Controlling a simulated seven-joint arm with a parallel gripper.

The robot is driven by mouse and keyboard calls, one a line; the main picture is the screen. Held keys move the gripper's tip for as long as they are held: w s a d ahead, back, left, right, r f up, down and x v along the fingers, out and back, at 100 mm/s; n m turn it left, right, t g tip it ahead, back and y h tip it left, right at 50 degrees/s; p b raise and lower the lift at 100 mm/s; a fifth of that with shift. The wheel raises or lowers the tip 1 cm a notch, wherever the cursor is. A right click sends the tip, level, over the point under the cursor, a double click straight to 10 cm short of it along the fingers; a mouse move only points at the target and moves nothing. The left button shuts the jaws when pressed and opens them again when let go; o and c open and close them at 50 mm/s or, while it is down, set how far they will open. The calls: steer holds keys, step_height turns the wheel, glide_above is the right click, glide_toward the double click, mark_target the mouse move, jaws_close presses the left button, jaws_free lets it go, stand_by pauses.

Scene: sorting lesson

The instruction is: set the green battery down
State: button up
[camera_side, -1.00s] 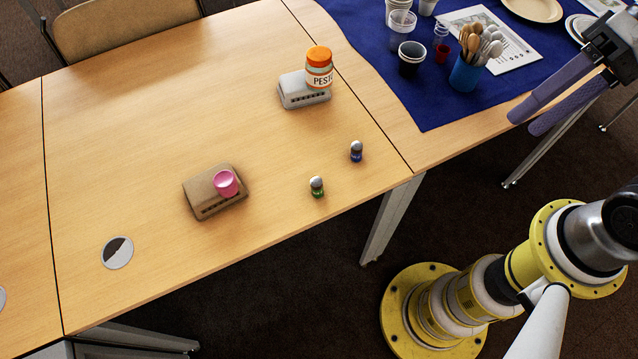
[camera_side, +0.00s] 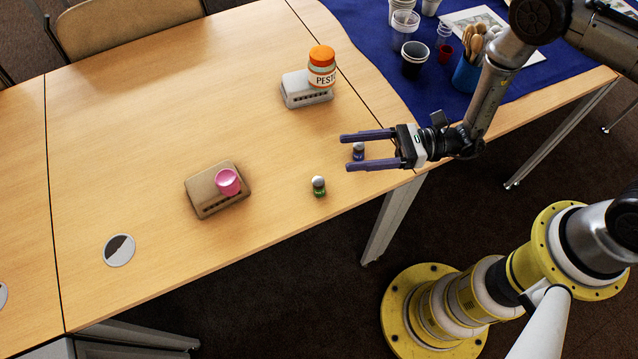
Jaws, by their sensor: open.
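The green battery (camera_side: 319,187) stands upright on the wooden table near its front edge, with a silvery top. My gripper (camera_side: 344,153) is open, its two purple fingers pointing left. It is above and to the right of the green battery in the picture and does not hold it. I cannot tell how high the fingers are above the table.
A brown box-like block (camera_side: 207,195) with a pink cup (camera_side: 228,182) is to the left. A grey block (camera_side: 297,92) bears an orange-lidded pesto jar (camera_side: 321,68). Cups and a cutlery holder (camera_side: 466,74) stand on a blue cloth (camera_side: 343,14). The table's left middle is clear.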

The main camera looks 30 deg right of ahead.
steer(key=f, duration=0.1)
glide_toward(319, 180)
steer(key=x, duration=0.2)
steer(key=shift+w+a+f, duration=0.1)
steer(key=shift+a, duration=0.2)
steer(key=shift+x, duration=3.75)
steer(key=shift+c, duration=0.3)
jaws_close()
